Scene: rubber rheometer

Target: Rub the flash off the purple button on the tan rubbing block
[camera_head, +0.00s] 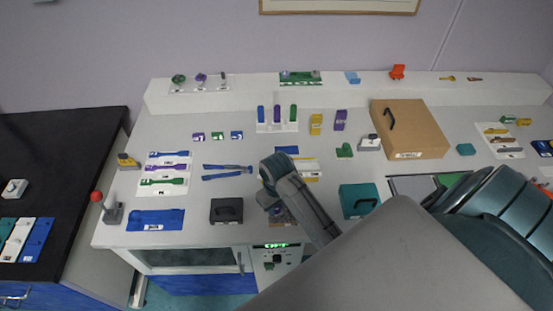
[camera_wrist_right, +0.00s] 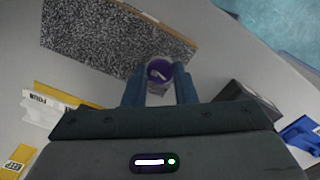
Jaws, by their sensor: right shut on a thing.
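My right gripper (camera_wrist_right: 160,85) is shut on the purple button (camera_wrist_right: 160,71), a round disc with a pale mark, held between the two fingertips in the right wrist view. A slab with a grey speckled top (camera_wrist_right: 110,38) lies just beyond the fingertips. A thin tan strip shows at its far edge, so it may be the rubbing block, though its top does not look tan. I cannot tell whether the button touches it. In the head view my right arm hides most of this spot. My left gripper is not in view.
A dark case (camera_head: 226,210) stands left of my right arm, and a teal case (camera_head: 358,200) stands right of it. A cardboard box (camera_head: 408,128) stands at the back right. The bench's front edge is close.

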